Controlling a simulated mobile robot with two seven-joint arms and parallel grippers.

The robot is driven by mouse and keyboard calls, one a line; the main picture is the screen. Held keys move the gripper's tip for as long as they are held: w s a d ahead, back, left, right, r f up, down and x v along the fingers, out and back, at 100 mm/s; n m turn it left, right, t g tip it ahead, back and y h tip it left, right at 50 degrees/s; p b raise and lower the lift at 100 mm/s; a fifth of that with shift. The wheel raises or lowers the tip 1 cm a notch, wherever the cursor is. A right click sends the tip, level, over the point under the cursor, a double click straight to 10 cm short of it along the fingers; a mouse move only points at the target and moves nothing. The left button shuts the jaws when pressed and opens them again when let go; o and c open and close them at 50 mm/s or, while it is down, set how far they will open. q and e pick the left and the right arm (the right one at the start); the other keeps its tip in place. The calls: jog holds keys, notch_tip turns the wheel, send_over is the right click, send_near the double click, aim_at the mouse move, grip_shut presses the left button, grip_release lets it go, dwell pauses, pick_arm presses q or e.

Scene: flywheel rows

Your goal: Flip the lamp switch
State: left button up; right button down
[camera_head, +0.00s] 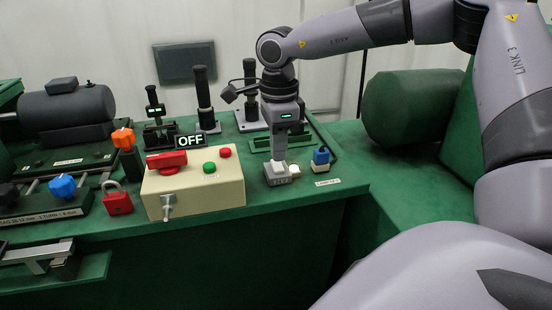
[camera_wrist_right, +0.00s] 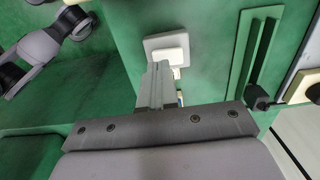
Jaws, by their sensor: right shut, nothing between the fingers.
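A small grey box with a white rocker switch (camera_head: 281,173) sits on the green bench top near its front right edge. I take it for the lamp switch. Its white rocker also shows in the right wrist view (camera_wrist_right: 168,45). My right gripper (camera_head: 279,158) points down with its fingers together and empty. The fingertips are right at the switch, and in the right wrist view the fingers (camera_wrist_right: 158,82) overlap its lower edge. I cannot tell whether they touch it. My left gripper is not in view.
A small blue switch (camera_head: 321,156) on a light base stands just right. A beige box (camera_head: 193,182) with a red handle and buttons stands left, near an OFF sign (camera_head: 190,141). A red padlock (camera_head: 117,199) and upright levers (camera_head: 204,100) are farther left and behind.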

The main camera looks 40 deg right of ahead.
aim_at(278, 168)
jog(key=shift+r+p, duration=1.35)
jog(key=shift+r, duration=1.05)
